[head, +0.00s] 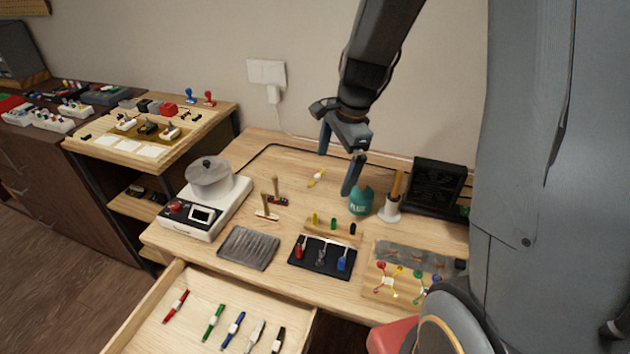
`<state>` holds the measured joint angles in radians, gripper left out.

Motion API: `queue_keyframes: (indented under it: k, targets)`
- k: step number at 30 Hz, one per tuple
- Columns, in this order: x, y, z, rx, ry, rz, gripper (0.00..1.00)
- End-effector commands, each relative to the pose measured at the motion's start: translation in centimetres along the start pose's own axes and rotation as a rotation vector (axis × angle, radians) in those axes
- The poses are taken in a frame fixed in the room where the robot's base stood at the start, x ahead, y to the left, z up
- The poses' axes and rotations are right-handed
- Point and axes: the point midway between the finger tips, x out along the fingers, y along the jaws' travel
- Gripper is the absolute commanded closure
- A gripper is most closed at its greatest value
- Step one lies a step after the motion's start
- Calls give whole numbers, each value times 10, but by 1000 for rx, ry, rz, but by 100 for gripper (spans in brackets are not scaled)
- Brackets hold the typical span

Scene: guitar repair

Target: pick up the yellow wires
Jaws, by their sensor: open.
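The yellow wires (317,177) lie as a small bundle with a pale band on the wooden workbench (285,165), towards its back. My gripper (335,173) is open and points down, with its two fingers spread wide. In the picture its fingertips are just to the right of the yellow wires, and nothing shows between them. Its exact height above the bench is hard to tell. Similar red, green, blue, white and black bundles lie in the open drawer (188,330).
A white holder (389,212) and a black fan-like box (437,188) are further right. Two small hammers (272,197) and a pot on a white device (208,208) are left. Front trays crowd the bench.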

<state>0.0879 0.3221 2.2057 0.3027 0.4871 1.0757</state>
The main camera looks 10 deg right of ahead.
Motion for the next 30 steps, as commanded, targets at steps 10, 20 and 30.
queue_keyframes:
  k: [10,20,30]
  targets:
    - [64,-77,-35,810,-87,-26,1]
    - [87,-88,-41,941,-103,-25,1]
    - [120,-99,-36,935,-102,-25,1]
